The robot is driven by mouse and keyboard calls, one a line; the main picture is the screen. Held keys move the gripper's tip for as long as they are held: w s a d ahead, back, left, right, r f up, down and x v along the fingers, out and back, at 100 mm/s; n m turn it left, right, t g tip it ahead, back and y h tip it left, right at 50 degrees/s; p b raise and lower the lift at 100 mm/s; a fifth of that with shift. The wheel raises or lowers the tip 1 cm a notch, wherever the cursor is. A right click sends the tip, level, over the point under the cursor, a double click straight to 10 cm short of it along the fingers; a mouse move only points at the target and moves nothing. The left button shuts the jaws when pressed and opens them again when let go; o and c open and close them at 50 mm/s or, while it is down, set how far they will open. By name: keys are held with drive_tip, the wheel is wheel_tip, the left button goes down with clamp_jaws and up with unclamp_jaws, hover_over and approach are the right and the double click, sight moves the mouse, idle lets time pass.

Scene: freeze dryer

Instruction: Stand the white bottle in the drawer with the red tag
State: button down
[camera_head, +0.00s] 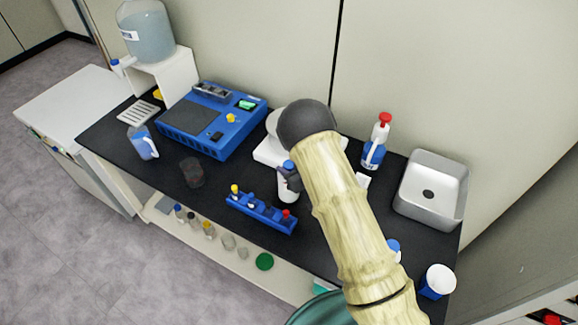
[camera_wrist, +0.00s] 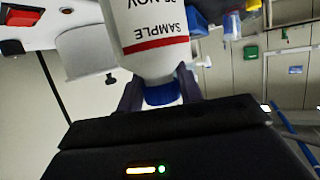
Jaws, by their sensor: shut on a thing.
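The white bottle (camera_head: 288,191) has a blue cap and shows near the middle of the bench in the head view, behind the blue rack. In the wrist view the bottle (camera_wrist: 150,60) appears upside down, with a "SAMPLE" label and a red stripe. My gripper (camera_head: 288,178) is shut on it near the cap; the fingers (camera_wrist: 160,92) sit on both sides. The bottle looks upright. I cannot tell whether its base touches the bench. A white cabinet (camera_head: 70,95) at the left has small coloured tags along its front; I cannot make out a drawer with a red tag.
The blue rack (camera_head: 260,212) holds small capped vials just in front of the bottle. A dark glass beaker (camera_head: 192,172) stands left of the rack.

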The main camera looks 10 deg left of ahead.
drive_tip(key=shift+f, duration=0.1)
drive_tip(key=c, duration=0.9)
unclamp_jaws()
drive_tip(key=shift+s+d, duration=0.2)
drive_tip(key=shift+d, duration=0.15)
drive_tip(key=b+v, duration=0.3)
drive_tip(key=v, duration=0.8)
drive_tip(key=shift+s+r, duration=0.1)
drive_tip(key=shift+r, duration=0.2)
